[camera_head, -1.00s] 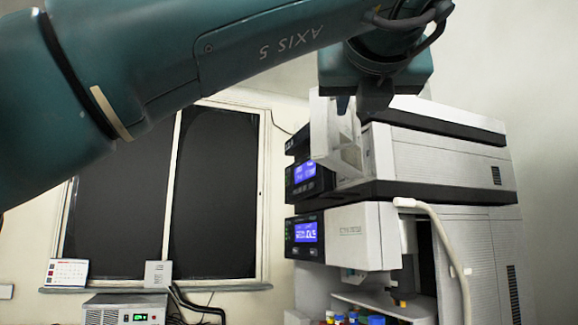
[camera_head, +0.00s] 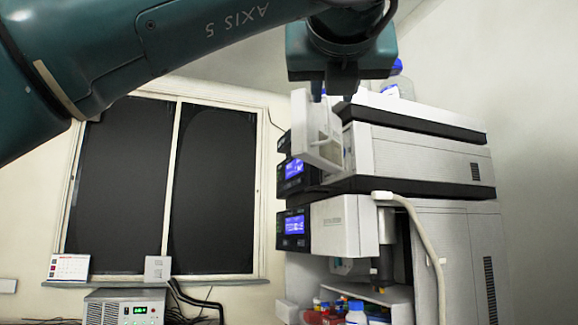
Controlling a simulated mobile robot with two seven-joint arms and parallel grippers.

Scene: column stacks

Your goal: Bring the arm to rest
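My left arm is teal and marked "AXIS 5". It reaches across the top of the head view from the left. My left gripper (camera_head: 333,92) hangs from it, pointing down. Its two dark fingers stand apart with nothing seen between them, so it looks open and empty. In the picture the fingertips are just above the white open door or panel (camera_head: 318,135) on the upper unit of the instrument stack (camera_head: 420,160). I cannot tell whether they touch it. My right gripper is not in view.
The stack's lower unit has a lit blue display (camera_head: 293,225) and a pale hose (camera_head: 428,235). A blue-capped bottle (camera_head: 356,313) stands below it. Blue-capped bottles (camera_head: 397,82) show on top. A grey box (camera_head: 123,308) is at the lower left, under a dark window (camera_head: 215,190).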

